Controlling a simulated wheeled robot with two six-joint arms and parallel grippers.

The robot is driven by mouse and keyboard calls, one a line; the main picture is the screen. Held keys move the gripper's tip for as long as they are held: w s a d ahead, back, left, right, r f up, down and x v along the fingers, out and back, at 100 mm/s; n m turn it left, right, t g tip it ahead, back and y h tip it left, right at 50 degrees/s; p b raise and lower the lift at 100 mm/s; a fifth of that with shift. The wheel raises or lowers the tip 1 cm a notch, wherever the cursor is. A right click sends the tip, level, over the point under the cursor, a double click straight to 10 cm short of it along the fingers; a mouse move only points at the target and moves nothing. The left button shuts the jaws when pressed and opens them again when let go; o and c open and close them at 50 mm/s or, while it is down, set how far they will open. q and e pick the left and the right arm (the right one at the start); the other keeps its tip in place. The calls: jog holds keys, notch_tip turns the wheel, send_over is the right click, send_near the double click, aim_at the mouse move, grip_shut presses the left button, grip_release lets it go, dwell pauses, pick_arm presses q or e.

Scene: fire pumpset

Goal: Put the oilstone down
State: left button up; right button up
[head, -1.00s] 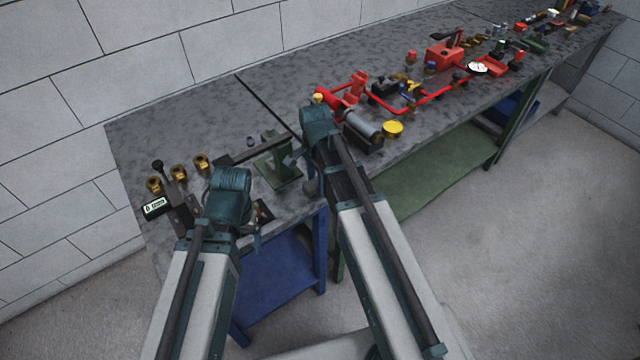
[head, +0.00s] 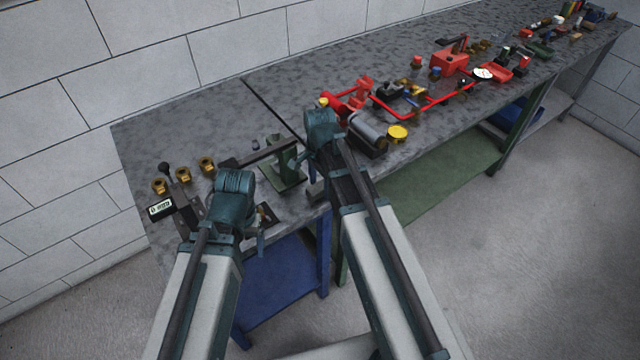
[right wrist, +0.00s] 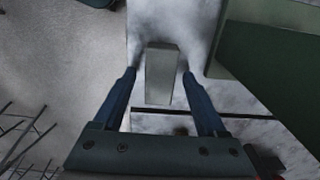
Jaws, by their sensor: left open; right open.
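The oilstone (right wrist: 161,78) is a plain grey block in the right wrist view. It stands between the two blue fingers of my right gripper (right wrist: 158,70), which are open with a gap on each side of the block. In the head view a small grey block, seemingly the oilstone (head: 316,190), shows at the bench's front edge below my right wrist. Whether its underside fully rests on the bench is hard to tell. My right fingers are mostly hidden in the head view. My left gripper (head: 254,222) is open over the bench's front left part, with no object visible in it.
A green stand (head: 284,168) with a dark bar is left of my right wrist. Brass fittings (head: 206,165) and a labelled block (head: 160,208) lie at the left. A grey cylinder (head: 366,130) and red pump parts (head: 450,62) crowd the right. The bench's back left (head: 180,130) is clear.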

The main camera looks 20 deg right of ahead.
aim_at(320, 186)
notch_tip(320, 186, up, 12)
jog(key=p, duration=1.2)
jog(key=s+a+n+h, duration=0.1)
jog(key=s+a+n, duration=0.9)
jog(key=s+n, duration=0.4)
jog(key=n, duration=0.3)
jog(key=shift+s+a+n, duration=0.15)
jog(key=shift+a+n, duration=0.1)
jog(key=shift+n, duration=0.15)
jog(key=shift+b, duration=0.3)
